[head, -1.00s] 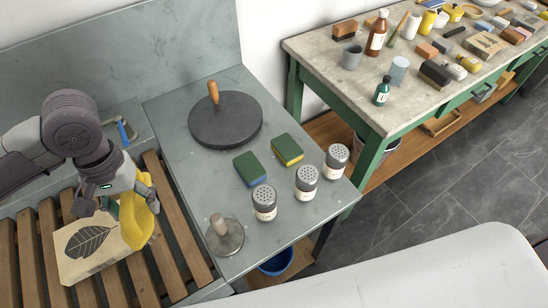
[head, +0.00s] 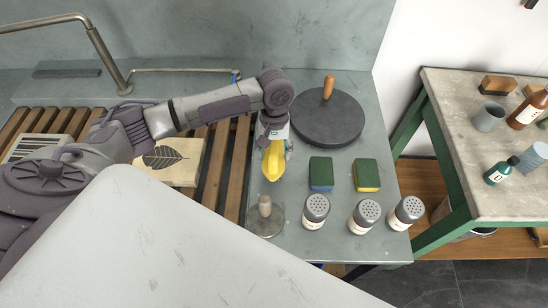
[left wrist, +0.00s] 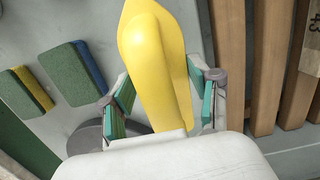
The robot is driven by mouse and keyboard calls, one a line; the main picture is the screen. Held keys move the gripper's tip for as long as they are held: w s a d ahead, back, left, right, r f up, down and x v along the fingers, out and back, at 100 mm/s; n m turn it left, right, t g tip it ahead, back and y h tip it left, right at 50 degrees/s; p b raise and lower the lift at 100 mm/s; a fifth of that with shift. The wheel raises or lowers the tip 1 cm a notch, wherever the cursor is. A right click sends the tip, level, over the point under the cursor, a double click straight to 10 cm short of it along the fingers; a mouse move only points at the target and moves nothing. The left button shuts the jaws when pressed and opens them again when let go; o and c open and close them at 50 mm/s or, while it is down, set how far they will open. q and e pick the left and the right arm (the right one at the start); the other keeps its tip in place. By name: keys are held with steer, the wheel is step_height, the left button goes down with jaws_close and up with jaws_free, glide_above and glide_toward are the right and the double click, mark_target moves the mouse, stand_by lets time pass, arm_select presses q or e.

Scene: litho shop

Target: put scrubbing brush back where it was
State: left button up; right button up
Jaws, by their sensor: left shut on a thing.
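The scrubbing brush (head: 273,163) appears as a smooth yellow body with a pointed end. My left gripper (head: 274,148) is shut on it and holds it over the grey stone counter (head: 340,227), near the edge of the wooden slats. In the left wrist view the yellow body (left wrist: 155,60) rises between the two teal finger pads of the gripper (left wrist: 160,95); its bristles cannot be made out. My right gripper is not in view.
Two green sponges (head: 321,173) (head: 367,174) lie right of the brush. Several shakers (head: 316,211) and a glass muller (head: 265,214) stand nearer. A dark round slab (head: 327,118) lies behind. A leaf-print block (head: 170,163) rests on the slats (head: 238,150).

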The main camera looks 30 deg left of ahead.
arm_select(q)
steer(key=shift+f, duration=1.75)
steer(key=o, duration=1.1)
steer(key=shift+f, duration=0.1)
steer(key=r, duration=0.4)
steer(key=w+r+b, duration=0.1)
steer(key=r, duration=0.7)
steer(key=shift+w+a+r, duration=0.1)
steer(key=shift+w+a, duration=0.1)
steer(key=shift+a, duration=0.05)
steer(key=shift+s, duration=0.15)
